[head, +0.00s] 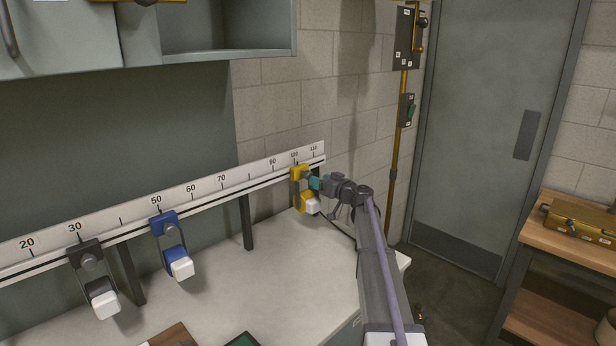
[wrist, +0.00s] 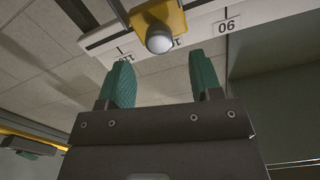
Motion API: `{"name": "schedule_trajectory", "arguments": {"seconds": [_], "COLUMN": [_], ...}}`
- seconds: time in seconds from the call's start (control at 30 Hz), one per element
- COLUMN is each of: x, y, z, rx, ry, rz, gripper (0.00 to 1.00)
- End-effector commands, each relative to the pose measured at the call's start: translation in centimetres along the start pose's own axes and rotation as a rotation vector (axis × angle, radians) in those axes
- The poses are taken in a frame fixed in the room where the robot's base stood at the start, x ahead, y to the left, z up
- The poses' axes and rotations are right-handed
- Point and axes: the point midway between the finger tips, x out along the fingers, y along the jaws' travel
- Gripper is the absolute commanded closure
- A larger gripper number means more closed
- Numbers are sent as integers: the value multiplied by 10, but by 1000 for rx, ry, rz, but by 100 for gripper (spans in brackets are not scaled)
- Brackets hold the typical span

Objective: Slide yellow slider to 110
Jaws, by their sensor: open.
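The yellow slider (head: 299,173) sits on the white rail scale (head: 205,190) near its right end, around the 100 mark and left of 110. It has a lower yellow part with a white block (head: 312,206). In the wrist view its yellow plate (wrist: 151,17) and round silver knob (wrist: 159,39) show, with the 90 label to the right and a partly covered label beside the plate. My gripper (head: 314,182) is at the slider. In the wrist view my gripper (wrist: 163,70) is open, its green fingers apart, with the knob just beyond the gap between them.
A blue slider (head: 165,222) hangs near 50 and a black slider (head: 88,255) near 30 on the same rail. The pale worktop (head: 225,290) lies below, and a grey door (head: 485,130) is to the right. The rail ends just past 110.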

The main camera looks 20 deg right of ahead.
Motion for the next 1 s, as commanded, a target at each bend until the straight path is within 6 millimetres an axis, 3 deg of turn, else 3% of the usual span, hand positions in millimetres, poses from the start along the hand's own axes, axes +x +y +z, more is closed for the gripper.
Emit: {"name": "schedule_trajectory", "arguments": {"seconds": [0.1, 0.3, 0.6, 1.0], "x": [33, 65, 70, 70], "y": [2, 1, 0, 0], "z": [0, 0, 0, 0], "rx": [0, 1, 1, 1], "ry": [-1, -1, -1, -1], "rz": [-2, -1, 0, -1], "gripper": [41, 41, 41, 78]}}
